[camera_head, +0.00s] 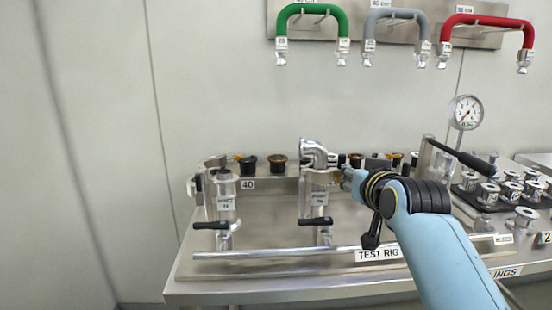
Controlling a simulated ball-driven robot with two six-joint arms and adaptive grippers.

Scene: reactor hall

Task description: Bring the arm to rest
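My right arm, light blue with a black wrist, comes in from the lower right. Its gripper (352,180) points left at the middle fitting of the test rig, close to the metal elbow pipe (315,152). The fingers are small and partly hidden by the wrist, so I cannot tell whether they are open or touch the fitting. My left gripper is out of view.
The steel test rig bench (290,292) carries upright fittings, black lever handles (316,221) and a front rail (270,252). A pressure gauge (466,111) and metal couplings (488,192) stand at right. Green (311,12), grey (396,18) and red (488,20) hoses hang above.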

